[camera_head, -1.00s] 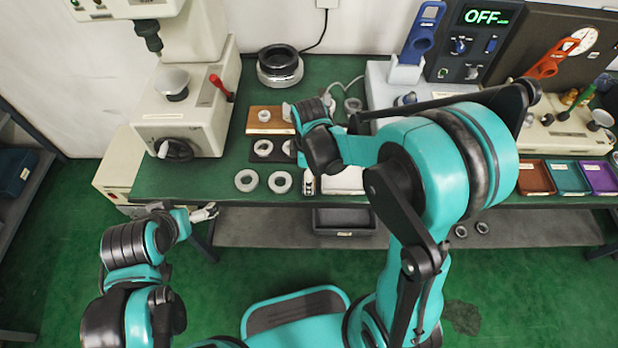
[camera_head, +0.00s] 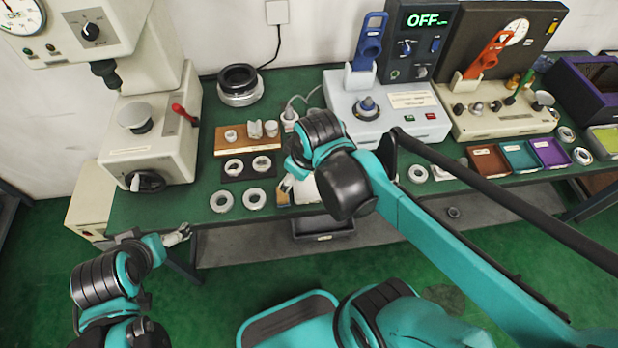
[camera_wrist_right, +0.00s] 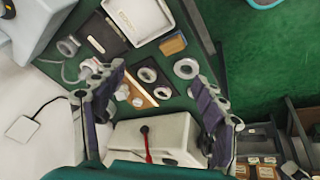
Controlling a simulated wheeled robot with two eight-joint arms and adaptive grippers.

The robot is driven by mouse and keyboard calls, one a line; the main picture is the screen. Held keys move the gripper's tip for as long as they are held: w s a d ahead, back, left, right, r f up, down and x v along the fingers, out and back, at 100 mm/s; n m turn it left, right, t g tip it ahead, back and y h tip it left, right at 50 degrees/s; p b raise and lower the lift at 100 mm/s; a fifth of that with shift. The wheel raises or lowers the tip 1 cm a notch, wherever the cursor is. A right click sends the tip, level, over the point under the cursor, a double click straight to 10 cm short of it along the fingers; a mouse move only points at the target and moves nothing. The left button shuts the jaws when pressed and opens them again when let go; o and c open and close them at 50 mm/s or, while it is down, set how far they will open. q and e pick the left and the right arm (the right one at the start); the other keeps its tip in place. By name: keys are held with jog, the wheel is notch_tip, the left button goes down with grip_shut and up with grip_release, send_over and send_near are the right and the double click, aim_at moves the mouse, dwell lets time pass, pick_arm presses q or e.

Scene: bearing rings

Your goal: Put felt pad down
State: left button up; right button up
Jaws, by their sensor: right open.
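A small flat tan-brown block with a dark edge (camera_head: 283,197) lies on the green bench near its front edge; it also shows in the right wrist view (camera_wrist_right: 173,45). It may be the felt pad, but I cannot tell for sure. A flat black mat (camera_head: 236,177) carries two rings. My right gripper (camera_wrist_right: 158,92) is open, with nothing visible held between its fingers. In the head view its arm hides part of the bench beside the block. My left gripper (camera_head: 180,235) is low at the bench's front left; its opening is too small to judge.
Two loose rings (camera_head: 222,201) lie left of the block. A white tray (camera_wrist_right: 140,18) is beside it. A wooden holder (camera_head: 222,150) stands behind the mat. A press (camera_head: 150,125) stands at left, a grey device (camera_head: 385,115) behind my right arm.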

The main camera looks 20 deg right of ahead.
jog(key=s+m+t, duration=0.1)
jog(key=m, duration=0.1)
jog(key=s+d+m+t, duration=0.1)
jog(key=m, duration=0.1)
jog(key=s+r+m, duration=0.1)
jog(key=shift+s+d+m+t, duration=0.25)
jog(key=shift+s+m+t, duration=0.15)
jog(key=shift+o, duration=0.6)
jog(key=shift+f, duration=0.1)
dwell(0.3)
